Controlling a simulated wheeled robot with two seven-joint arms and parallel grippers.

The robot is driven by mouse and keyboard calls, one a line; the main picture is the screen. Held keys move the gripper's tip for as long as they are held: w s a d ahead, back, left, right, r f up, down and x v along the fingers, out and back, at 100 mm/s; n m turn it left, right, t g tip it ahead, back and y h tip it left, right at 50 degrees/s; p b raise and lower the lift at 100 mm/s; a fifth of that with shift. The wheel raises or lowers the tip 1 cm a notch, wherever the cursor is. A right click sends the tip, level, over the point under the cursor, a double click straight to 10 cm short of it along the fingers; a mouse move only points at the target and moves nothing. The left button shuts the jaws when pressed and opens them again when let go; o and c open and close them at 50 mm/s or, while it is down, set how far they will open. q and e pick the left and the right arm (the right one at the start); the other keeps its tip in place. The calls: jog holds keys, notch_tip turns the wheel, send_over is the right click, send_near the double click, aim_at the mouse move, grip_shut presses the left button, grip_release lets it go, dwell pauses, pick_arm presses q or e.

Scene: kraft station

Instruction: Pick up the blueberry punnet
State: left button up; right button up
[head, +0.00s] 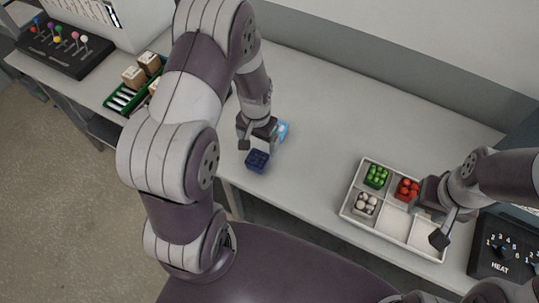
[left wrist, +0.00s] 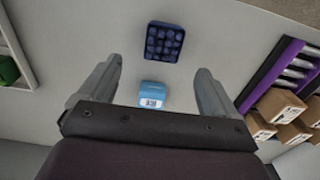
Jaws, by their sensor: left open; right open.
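The blueberry punnet (head: 257,160) is a small dark blue tray of round berries on the grey table, near the front edge. In the left wrist view the punnet (left wrist: 164,42) lies beyond the fingertips, roughly centred between them. My left gripper (head: 257,142) is open and empty just behind the punnet; its two fingers also show in the left wrist view (left wrist: 156,85). A light blue box with a white label (left wrist: 153,96) lies between the fingers in that view; in the head view the box (head: 283,131) is partly hidden by the gripper. My right gripper (head: 440,215) is open over the white tray.
The white divided tray (head: 344,212) at right holds green, red and white punnets, with empty compartments in front. A control panel marked HEAT (head: 500,250) stands at far right. The table centre is clear.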

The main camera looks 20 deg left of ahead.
aim_at(257, 158)
pick_arm(q)
jog(key=f+p, duration=0.1)
jog(key=f, duration=0.2)
jog(key=f+p, duration=0.1)
jog(key=f, duration=0.2)
jog(key=f+p, duration=0.1)
jog(key=f, duration=0.3)
jog(key=shift+s+a, duration=0.1)
jog(key=shift+a, duration=0.15)
jog(key=shift+f, duration=0.4)
jog(key=c, duration=1.1)
